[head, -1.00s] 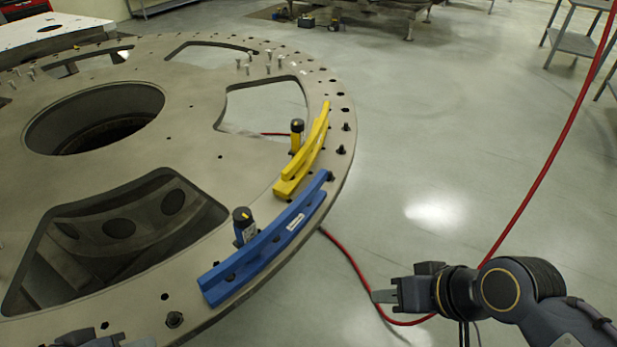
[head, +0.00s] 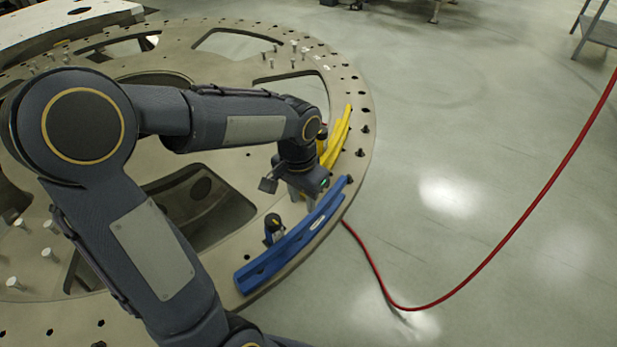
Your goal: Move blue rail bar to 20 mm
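The blue rail bar (head: 290,243) is a curved bar with a small white label, lying along the outer rim of the turret plate (head: 362,165). A blue-bodied knob with a dark top (head: 274,228) stands beside its inner side. My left gripper (head: 302,199) points down at the inner side of the bar's far end. Its two pale fingers show a gap between them, with nothing seen held; whether they touch the bar is unclear. The yellow rail bar (head: 338,138) lies just beyond, its inner part and yellow knob partly hidden by my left wrist. My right gripper is out of view.
My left arm covers much of the plate. Large cut-outs (head: 205,205) open inside the rim, and loose pins (head: 283,50) stand at the far side. A red cable (head: 480,268) hangs and loops at the right over clear floor.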

